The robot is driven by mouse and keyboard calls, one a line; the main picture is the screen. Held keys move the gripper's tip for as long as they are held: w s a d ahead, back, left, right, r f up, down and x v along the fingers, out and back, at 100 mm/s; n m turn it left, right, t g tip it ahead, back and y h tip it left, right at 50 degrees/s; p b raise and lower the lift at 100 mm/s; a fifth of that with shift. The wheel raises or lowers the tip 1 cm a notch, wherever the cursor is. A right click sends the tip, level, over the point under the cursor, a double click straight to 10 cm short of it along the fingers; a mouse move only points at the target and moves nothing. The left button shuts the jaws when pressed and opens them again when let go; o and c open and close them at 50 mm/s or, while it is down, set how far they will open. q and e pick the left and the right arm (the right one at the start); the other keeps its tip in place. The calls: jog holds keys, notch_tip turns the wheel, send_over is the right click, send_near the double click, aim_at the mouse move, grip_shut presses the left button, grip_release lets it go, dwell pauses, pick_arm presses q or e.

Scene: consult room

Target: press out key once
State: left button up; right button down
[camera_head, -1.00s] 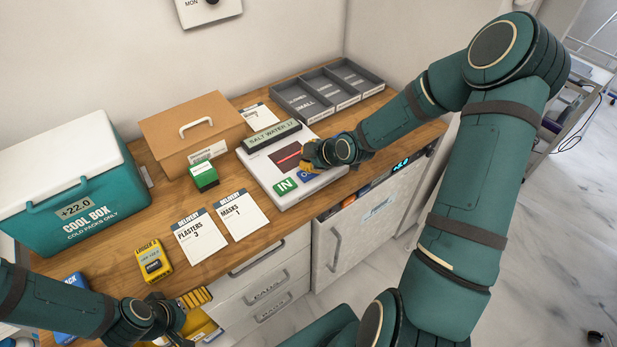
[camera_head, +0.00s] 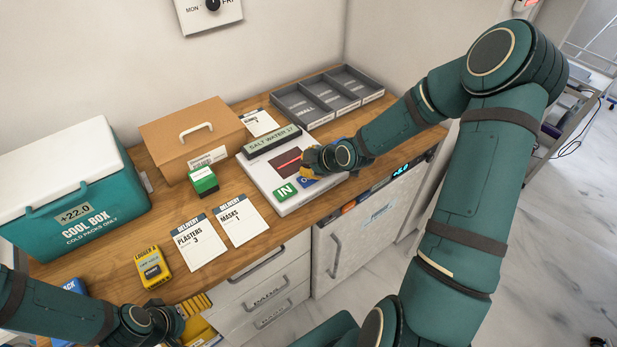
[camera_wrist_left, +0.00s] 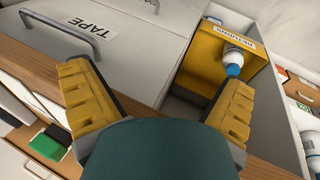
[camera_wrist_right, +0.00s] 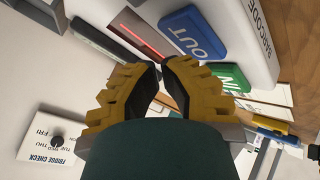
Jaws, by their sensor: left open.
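The blue OUT key (camera_wrist_right: 193,33) shows in the right wrist view on a white scanner panel, beside the green IN key (camera_wrist_right: 233,78). In the head view the OUT key (camera_head: 306,182) is mostly hidden by my right gripper (camera_head: 309,160), and the IN key (camera_head: 285,192) is clear. My right gripper's fingertips (camera_wrist_right: 160,66) are together and empty, over the panel close to the OUT key. I cannot tell whether they touch it. My left gripper (camera_wrist_left: 160,95) is open and empty at the front edge of the counter, by an open drawer.
Delivery cards (camera_head: 241,220), a green box (camera_head: 203,180), a yellow logger (camera_head: 153,267) and a cool box (camera_head: 75,195) are to the left. The open drawer holds a yellow returns bin (camera_wrist_left: 207,60).

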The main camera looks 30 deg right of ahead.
jog(key=shift+f, duration=0.1)
dwell(0.4)
jog(key=shift+f+b, duration=0.35)
jog(key=shift+b, duration=0.15)
jog(key=shift+f+b, duration=0.5)
dwell(0.7)
jog(key=shift+r, duration=0.1)
jog(key=shift+r+p, duration=0.7)
jog(key=shift+r, duration=0.15)
jog(key=shift+r, duration=0.1)
notch_tip(320, 180, up, 5)
jog(key=p, duration=0.4)
dwell(0.4)
